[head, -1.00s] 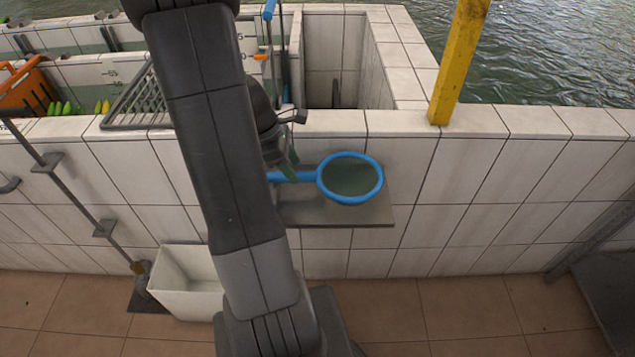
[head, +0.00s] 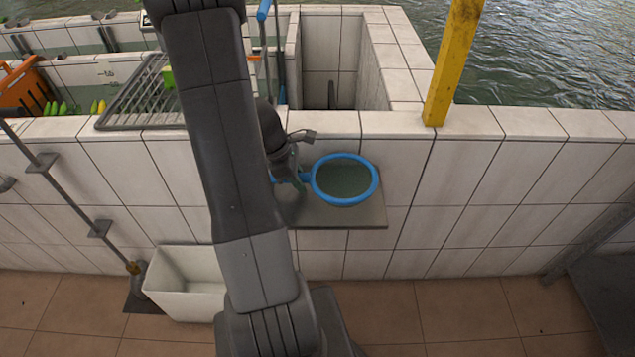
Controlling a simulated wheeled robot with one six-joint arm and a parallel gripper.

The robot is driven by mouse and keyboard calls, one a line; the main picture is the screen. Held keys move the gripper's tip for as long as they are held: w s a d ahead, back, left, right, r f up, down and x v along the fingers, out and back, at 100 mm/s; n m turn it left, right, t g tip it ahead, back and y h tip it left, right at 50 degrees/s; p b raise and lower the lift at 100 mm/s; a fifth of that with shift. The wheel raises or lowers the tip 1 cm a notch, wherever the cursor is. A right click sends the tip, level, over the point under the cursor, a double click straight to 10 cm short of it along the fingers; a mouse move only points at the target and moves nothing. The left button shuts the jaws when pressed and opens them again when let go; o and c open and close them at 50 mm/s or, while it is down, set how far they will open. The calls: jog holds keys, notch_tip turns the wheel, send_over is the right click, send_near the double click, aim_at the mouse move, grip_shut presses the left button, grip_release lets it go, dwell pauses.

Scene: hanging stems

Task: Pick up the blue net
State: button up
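The blue net (head: 344,180) has a round blue rim with dark green mesh. It lies over a small grey shelf (head: 340,215) on the tiled wall, with its short visible handle pointing left. My gripper (head: 297,180) is at the handle, just left of the rim, reaching down from behind my arm. A greenish finger shows over the handle. My arm hides the rest of the handle and most of the gripper, so I cannot tell whether the fingers are closed on it.
A yellow post (head: 454,65) stands on the wall top to the right. A metal rack (head: 143,95) lies on the wall top at left. A white bin (head: 185,284) stands on the floor below. Water lies beyond the wall.

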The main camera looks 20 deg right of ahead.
grip_shut()
jog(key=shift+r, duration=0.1)
notch_tip(320, 180, up, 10)
jog(key=shift+f+p, duration=0.1)
jog(key=shift+p, duration=0.3)
dwell(0.6)
